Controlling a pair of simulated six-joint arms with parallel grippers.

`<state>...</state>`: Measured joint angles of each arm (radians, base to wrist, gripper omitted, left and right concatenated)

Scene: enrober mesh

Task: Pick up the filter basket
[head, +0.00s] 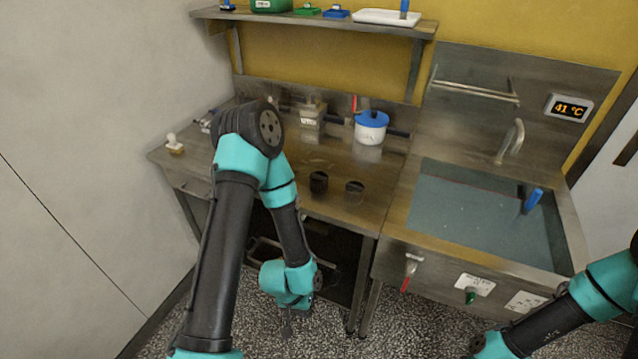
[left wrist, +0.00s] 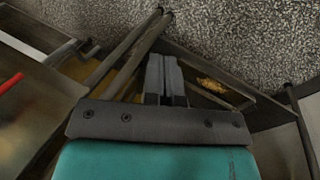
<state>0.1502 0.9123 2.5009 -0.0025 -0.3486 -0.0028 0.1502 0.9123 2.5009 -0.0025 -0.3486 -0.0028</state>
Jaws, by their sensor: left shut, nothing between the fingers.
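I cannot make out with certainty which thing is the filter basket. My left gripper (head: 287,325) hangs low in front of the worktop, pointing down over the speckled floor, apart from both vessels. In the left wrist view its fingers (left wrist: 165,75) are together and empty. Of my right arm only links show at the lower right; its gripper is out of view.
A sink (head: 480,215) is to the right. Under the worktop is a dark open space with a frame. A yellowish patch (left wrist: 211,85) shows near the fingers.

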